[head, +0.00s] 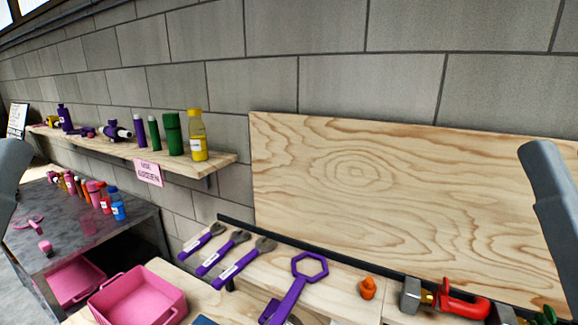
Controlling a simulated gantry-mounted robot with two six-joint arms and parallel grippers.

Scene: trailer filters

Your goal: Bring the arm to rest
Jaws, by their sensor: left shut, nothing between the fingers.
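My left gripper (12,165) shows only as a grey part cut off by the left picture edge, in front of the steel table. It is shut with nothing in it. It is apart from the shelf and the tools. A grey part of my right arm (553,205) stands at the right edge in front of the wooden back panel. My right gripper is out of view.
A wall shelf (222,159) holds bottles and purple parts. A steel table (140,222) at left carries several coloured bottles. Below lie a pink bin (140,300), purple wrenches (240,262), a hexagonal purple tool (290,299), an orange piece (367,288) and a red clamp (462,303).

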